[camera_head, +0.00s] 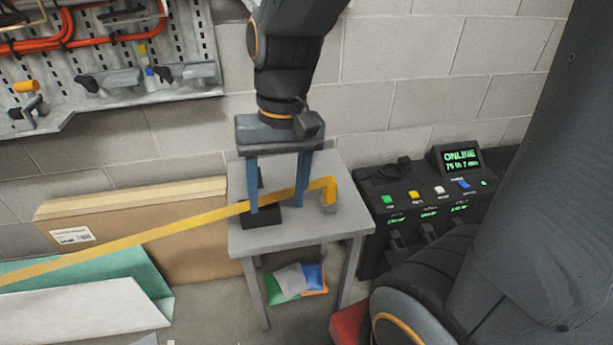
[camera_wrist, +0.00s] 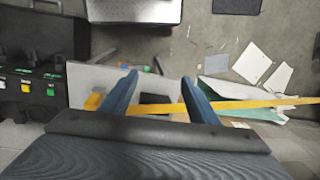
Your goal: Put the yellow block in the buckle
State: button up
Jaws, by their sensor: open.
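A yellow block (camera_head: 329,185) with a greyish lower part sits on the right side of a small grey table, at the end of a yellow strap (camera_head: 160,234). The block also shows in the wrist view (camera_wrist: 93,101). The black buckle (camera_head: 262,217) stands on the table's left part, partly hidden by a finger and the strap; its dark shape also shows in the wrist view (camera_wrist: 154,99). My gripper (camera_head: 278,207) is open and empty, pointing down over the table. Its blue fingers are around the buckle's area, left of the block. Whether they touch the strap, I cannot tell.
The small table (camera_head: 300,235) has bare room at its front. A black console (camera_head: 430,205) with coloured buttons stands close on the right. A cardboard box (camera_head: 190,240) leans left of the table, and a tool board (camera_head: 110,60) hangs on the wall.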

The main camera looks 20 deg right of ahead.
jog(key=w+d+f+m+y+p, duration=0.2)
jog(key=w+d+m+p, duration=0.3)
jog(key=w+d+m, duration=0.4)
jog(key=m+t+y+p, duration=0.1)
jog(key=m+p, duration=0.2)
jog(key=m, duration=0.7)
send_over(332, 180)
jog(key=d, duration=0.3)
notch_tip(332, 180, down, 5)
jog(key=shift+s+a+f, duration=0.2)
jog(key=shift+s+f, duration=0.15)
jog(key=shift+f, duration=0.25)
jog(key=x, duration=0.7)
jog(key=shift+w+a+r, duration=0.15)
jog(key=shift+w+a, duration=0.05)
jog(key=shift+w, duration=0.05)
jog(key=c, duration=1.3)
